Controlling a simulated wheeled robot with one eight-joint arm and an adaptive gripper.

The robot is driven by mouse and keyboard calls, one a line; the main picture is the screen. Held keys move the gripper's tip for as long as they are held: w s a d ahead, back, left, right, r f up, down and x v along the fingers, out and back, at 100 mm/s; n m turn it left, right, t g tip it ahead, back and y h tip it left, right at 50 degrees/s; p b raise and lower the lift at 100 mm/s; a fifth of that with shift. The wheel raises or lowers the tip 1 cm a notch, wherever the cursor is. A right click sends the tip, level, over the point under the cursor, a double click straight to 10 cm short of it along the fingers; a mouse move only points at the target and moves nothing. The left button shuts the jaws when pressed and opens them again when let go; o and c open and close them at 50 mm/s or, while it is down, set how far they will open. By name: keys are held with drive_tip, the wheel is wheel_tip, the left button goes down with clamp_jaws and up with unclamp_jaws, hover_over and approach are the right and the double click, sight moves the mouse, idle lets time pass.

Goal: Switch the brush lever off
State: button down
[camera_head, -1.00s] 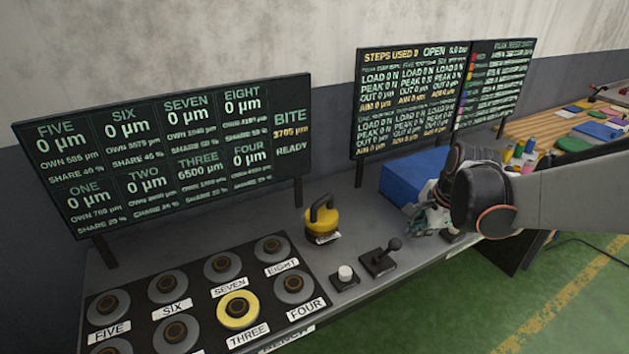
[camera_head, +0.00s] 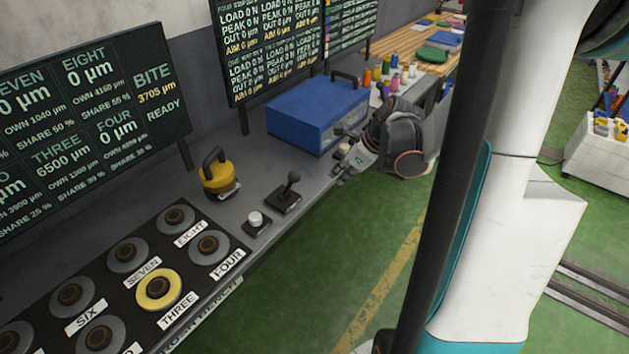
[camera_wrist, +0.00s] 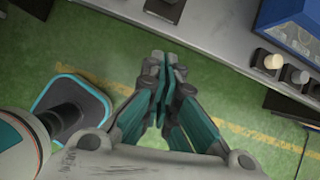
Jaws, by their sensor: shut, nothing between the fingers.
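A black lever (camera_head: 289,187) with a ball knob stands on a dark base on the grey bench, between a white push button and the blue case. Its handle rises from the base; I can read no label on it. My gripper (camera_head: 345,168) is at the bench's front edge, to the right of the lever and apart from it. In the wrist view my gripper (camera_wrist: 161,62) shows its fingers together and empty, over the green floor just off the bench edge. A dark block (camera_wrist: 165,8) at the top edge of that view may be the lever's base; it is cut off.
The blue case (camera_head: 318,112) stands behind my gripper. A cream knob (camera_wrist: 270,62) is on the bench to the right. The white button (camera_head: 255,219) and yellow weight (camera_head: 219,175) are left of the lever. Green floor (camera_head: 300,300) in front is clear.

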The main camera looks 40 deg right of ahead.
drive_tip(key=w+a+f+b, duration=0.3)
drive_tip(key=w+f, duration=0.4)
drive_tip(key=w, duration=0.1)
drive_tip(key=shift+a+f, duration=0.2)
drive_tip(key=shift+a, duration=0.15)
drive_tip(key=shift+w+r, duration=0.1)
